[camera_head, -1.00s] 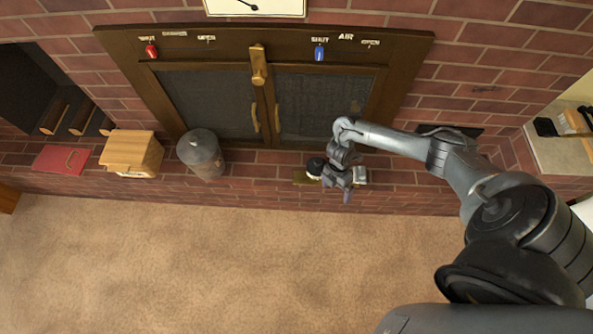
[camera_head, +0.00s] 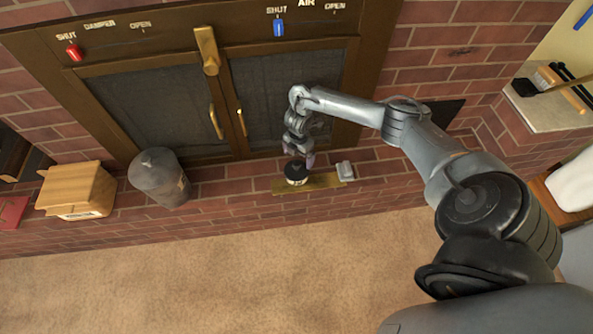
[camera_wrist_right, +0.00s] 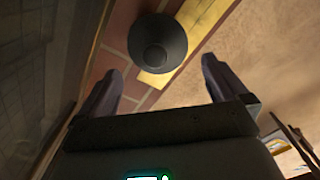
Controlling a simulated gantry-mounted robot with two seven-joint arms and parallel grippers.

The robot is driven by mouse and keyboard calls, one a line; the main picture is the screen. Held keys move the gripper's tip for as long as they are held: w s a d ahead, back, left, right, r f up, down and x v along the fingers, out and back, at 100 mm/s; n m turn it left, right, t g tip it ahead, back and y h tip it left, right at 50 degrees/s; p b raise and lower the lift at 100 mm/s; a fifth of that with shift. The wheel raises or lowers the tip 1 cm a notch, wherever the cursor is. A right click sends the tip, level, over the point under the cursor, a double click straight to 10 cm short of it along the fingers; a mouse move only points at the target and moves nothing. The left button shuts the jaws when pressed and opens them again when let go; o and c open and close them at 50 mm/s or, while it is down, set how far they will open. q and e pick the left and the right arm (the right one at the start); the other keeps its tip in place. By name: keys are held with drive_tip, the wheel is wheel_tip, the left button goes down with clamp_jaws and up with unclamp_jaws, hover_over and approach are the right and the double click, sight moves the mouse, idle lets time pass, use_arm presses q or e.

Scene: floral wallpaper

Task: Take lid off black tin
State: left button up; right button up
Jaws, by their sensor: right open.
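The black tin (camera_head: 295,171) stands on a brass-coloured plate on the brick ledge. It has a dark top and a pale band on its side. In the right wrist view the round dark top of the tin (camera_wrist_right: 157,43) lies ahead of the fingertips, between their lines and apart from both. My right gripper (camera_head: 298,150) is open and empty, close behind and above the tin in the head view. It also shows in the right wrist view (camera_wrist_right: 162,78) with its two fingers spread wide. My left gripper is not in view.
A grey canister (camera_head: 158,178) and a wooden box (camera_head: 77,190) stand further left. The glass fireplace doors (camera_head: 170,108) rise behind the ledge. Carpet lies in front.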

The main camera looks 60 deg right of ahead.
sight(298, 164)
wheel_tip(298, 164, down, 2)
drive_tip(key=shift+f+b, duration=0.1)
drive_tip(key=shift+b, duration=0.2)
drive_tip(key=shift+f+b, duration=0.6)
drive_tip(key=shift+f, duration=0.1)
drive_tip(key=f+b, duration=0.1)
drive_tip(key=f, duration=0.1)
drive_tip(key=f+b, duration=0.1)
drive_tip(key=shift+a+f+b, duration=0.2)
drive_tip(key=shift+f+b, duration=0.15)
drive_tip(key=shift+f, duration=0.05)
drive_tip(key=shift+r, duration=0.1)
drive_tip(key=shift+c, duration=1)
drive_tip(key=shift+d, duration=0.15)
drive_tip(key=c, duration=1.2)
drive_tip(key=shift+c, duration=0.4)
